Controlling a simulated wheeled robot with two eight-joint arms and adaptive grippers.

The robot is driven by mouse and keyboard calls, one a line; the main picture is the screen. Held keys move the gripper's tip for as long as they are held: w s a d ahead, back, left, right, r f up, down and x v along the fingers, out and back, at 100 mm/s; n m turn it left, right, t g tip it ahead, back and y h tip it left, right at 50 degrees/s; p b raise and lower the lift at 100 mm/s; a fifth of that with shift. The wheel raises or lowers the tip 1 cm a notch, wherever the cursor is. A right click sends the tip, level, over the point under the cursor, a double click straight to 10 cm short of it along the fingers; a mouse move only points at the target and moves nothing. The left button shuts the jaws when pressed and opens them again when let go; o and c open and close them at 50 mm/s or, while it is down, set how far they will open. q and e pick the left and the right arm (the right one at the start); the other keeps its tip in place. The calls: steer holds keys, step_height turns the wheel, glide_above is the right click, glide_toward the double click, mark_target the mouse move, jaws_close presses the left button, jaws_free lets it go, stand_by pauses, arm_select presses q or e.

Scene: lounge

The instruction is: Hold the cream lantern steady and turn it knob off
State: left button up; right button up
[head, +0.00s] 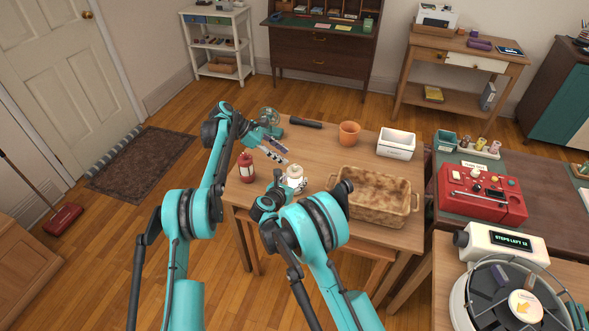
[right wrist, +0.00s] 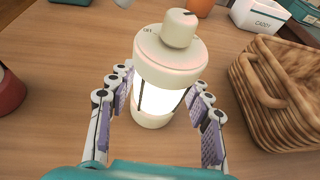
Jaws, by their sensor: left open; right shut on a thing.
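The cream lantern (head: 295,173) stands upright on the wooden table; it also shows in the right wrist view (right wrist: 170,57). Its middle band glows white. A cream knob (right wrist: 180,28) with a dark mark sits on its top. My right gripper (right wrist: 160,92) is shut on the lantern, with a purple-padded finger on either side of its body. In the head view the right arm hides the lantern's lower part. My left gripper (head: 278,149) is open and empty, above and slightly left of the lantern, apart from it.
A red lantern-like object (head: 246,168) stands left of the cream lantern. A wicker basket (head: 376,198) is close on the right. An orange pot (head: 349,133), a white caddy (head: 396,144) and a dark cylindrical object (head: 306,123) stand or lie farther back.

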mark_target(292, 168)
arm_select(q)
steer(key=s+a+f+n+t+h, duration=0.25)
steer(key=s+a+f+h, duration=0.2)
steer(key=a+h, duration=0.3)
steer(key=shift+m+h, duration=0.45)
steer(key=d, duration=0.4)
steer(key=w+d, duration=0.1)
steer(key=d, duration=0.7)
steer(key=shift+w+d+r, duration=0.2)
steer(key=shift+d+r, duration=0.05)
steer(key=shift+r, duration=0.1)
jaws_close()
